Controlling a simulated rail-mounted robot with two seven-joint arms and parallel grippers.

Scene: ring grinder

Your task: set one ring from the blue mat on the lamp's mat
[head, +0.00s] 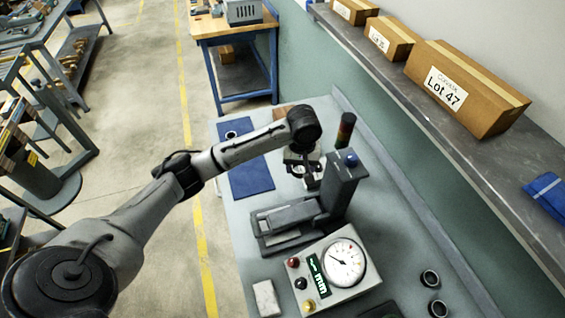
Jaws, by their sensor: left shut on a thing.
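The blue mat (258,178) lies on the bench at the left, partly covered by my left arm. One dark ring (231,134) rests near its far end. My left gripper (312,182) points down to the right of the mat, beside the dark grey machine column. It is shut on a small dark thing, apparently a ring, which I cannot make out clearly. A lamp (346,128) with a dark red top stands just behind the machine column. I cannot make out a mat at the lamp. My right gripper is not in view.
The grey machine (342,190) has a low bed reaching left. A gauge box (341,270) stands in front of it. Two dark rings (430,278) lie on the bench at the right. A shelf with boxes (468,88) runs along the wall. A pale block (266,298) lies at the front left.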

